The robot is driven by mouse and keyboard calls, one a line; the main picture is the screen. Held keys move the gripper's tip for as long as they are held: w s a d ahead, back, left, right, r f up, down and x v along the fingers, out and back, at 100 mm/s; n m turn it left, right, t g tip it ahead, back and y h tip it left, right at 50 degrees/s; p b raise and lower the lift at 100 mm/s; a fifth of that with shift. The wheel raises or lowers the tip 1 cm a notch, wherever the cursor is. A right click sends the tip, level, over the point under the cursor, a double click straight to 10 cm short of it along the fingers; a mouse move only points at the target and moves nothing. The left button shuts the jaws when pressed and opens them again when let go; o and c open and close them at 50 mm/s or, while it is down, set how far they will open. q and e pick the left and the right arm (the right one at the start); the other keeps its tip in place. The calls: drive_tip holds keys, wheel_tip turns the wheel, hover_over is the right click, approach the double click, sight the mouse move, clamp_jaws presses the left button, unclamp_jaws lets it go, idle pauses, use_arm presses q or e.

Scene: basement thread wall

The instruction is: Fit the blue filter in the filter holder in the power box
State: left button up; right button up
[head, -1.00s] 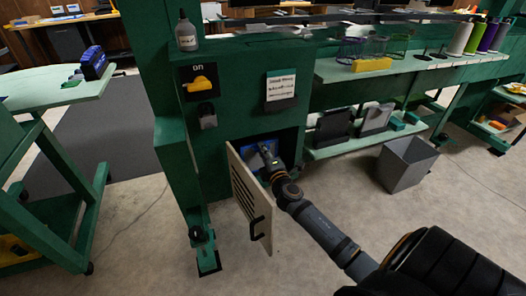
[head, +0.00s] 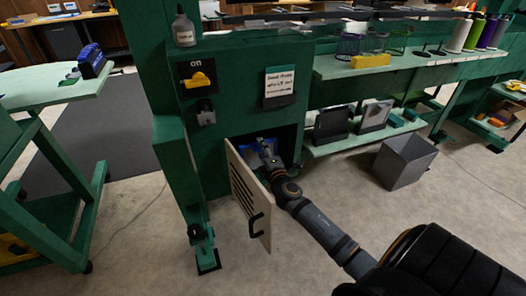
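The power box (head: 293,135) is a dark opening low in the green wall unit. Its pale slatted door (head: 247,192) with a black handle stands open to the left. A blue thing, which looks like the blue filter (head: 249,147), shows inside the opening, partly hidden by my gripper and the door. My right gripper (head: 264,145) reaches into the opening at the blue filter. Its fingertips are too small and dark to tell whether they grip it. The filter holder cannot be made out in the dark interior. My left gripper is not in view.
A yellow switch (head: 198,81) marked "on" and a paper note (head: 280,82) are above the opening. A grey bin (head: 404,161) stands on the floor to the right, near the shelves (head: 350,143). A green cart (head: 50,190) is at the left.

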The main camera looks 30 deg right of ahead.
drive_tip(key=v, duration=1.2)
